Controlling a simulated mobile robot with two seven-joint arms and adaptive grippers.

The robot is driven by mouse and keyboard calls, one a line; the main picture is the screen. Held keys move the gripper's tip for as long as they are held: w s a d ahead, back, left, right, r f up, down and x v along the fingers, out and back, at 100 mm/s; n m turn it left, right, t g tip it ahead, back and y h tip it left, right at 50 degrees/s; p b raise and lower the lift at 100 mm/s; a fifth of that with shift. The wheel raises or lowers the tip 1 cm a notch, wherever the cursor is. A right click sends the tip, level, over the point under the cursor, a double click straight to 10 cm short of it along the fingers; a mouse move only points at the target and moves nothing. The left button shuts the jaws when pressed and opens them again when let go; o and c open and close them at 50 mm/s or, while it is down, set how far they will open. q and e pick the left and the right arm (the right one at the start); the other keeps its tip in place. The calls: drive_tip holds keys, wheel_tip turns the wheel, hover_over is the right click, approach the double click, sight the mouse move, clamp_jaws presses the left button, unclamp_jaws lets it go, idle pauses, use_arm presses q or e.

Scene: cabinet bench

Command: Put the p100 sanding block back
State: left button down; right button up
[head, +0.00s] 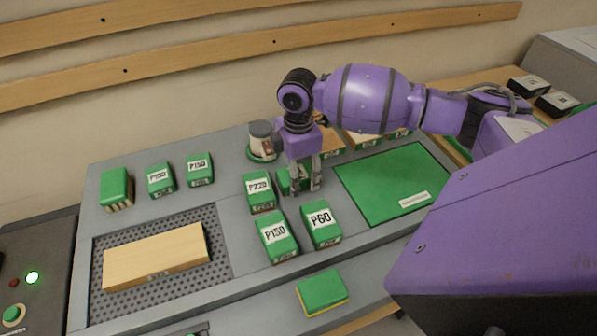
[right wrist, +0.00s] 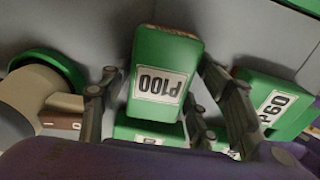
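The P100 sanding block is a green block with a white label (right wrist: 163,82), large in the middle of the right wrist view. My right gripper (right wrist: 166,72) has a finger on each side of it, and the fingertips appear to press its sides. In the head view my right gripper (head: 306,188) points down among the sanding blocks, behind the P60 block (head: 321,222) and right of the P220 block (head: 259,190). The green P100 block (head: 283,181) is partly hidden there by the fingers. I cannot tell whether it touches the bench. My left gripper is out of view.
The P150 block (head: 277,236) stands in front of P220. A jar (head: 262,138) is close behind the gripper. A green mat (head: 390,182) lies clear at the right. A wooden board (head: 155,257) lies on a perforated panel (head: 215,240). A green-yellow pad (head: 322,291) is in front.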

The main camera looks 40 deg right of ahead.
drive_tip(key=shift+o, duration=0.5)
wheel_tip(320, 180, up, 12)
drive_tip(key=shift+r+p, duration=0.15)
drive_tip(key=shift+p, duration=0.15)
